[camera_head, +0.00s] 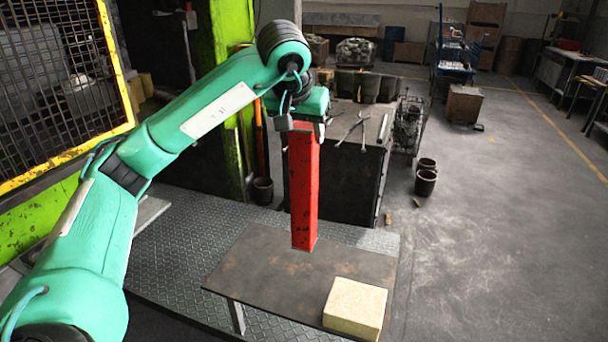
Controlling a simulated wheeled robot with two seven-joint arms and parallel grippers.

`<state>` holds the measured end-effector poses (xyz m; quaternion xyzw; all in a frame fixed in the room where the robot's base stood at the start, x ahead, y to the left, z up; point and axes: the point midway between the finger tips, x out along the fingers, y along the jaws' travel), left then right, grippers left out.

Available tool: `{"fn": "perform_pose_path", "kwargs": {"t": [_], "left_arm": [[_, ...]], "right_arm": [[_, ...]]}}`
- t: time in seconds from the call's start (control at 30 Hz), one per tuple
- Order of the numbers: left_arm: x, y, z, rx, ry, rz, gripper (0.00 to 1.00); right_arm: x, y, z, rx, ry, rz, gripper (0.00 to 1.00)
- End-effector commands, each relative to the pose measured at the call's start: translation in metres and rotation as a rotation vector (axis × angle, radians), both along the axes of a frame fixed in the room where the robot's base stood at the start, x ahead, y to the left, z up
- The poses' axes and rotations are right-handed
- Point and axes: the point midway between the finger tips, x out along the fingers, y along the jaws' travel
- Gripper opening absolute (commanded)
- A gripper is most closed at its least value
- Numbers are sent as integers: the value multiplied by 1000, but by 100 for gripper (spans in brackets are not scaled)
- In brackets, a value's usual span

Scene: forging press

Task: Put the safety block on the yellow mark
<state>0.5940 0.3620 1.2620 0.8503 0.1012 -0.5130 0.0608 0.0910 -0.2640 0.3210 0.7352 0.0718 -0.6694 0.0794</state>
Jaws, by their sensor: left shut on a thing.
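The safety block is a tall red post (304,190) with worn, chipped paint. It stands upright over the small dark metal table (255,268). Its lower end appears to meet the tabletop, but I cannot tell whether it touches. My left gripper (306,124) is at the top of the post and is shut on it. The green wrist partly hides the jaws. I cannot make out a yellow mark on a work surface in this view. My right gripper is not in view.
A pale yellow block (355,307) lies on the table's front right corner. A dark workbench with tongs (358,128) stands behind the post. The green press frame with its yellow-edged mesh guard (60,70) is at left. The floor at right is open.

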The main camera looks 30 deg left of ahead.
Motion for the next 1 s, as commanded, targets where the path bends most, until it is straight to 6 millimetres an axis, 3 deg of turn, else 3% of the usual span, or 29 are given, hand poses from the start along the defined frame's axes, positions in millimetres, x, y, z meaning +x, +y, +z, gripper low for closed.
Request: {"fn": "perform_pose_path", "kwargs": {"t": [0.3, 0.57, 0.83, 1.0], "left_arm": [[0, 0, -54, 0, -2, 0, 0], [0, 0, -69, -1, -3, -1, 0], [-1, 0, -100, 0, -2, -1, 0], [0, 0, -102, -1, -5, -1, 0]], "right_arm": [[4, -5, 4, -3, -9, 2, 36], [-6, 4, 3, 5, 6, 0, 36], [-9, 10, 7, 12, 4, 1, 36], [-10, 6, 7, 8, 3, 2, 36]]}}
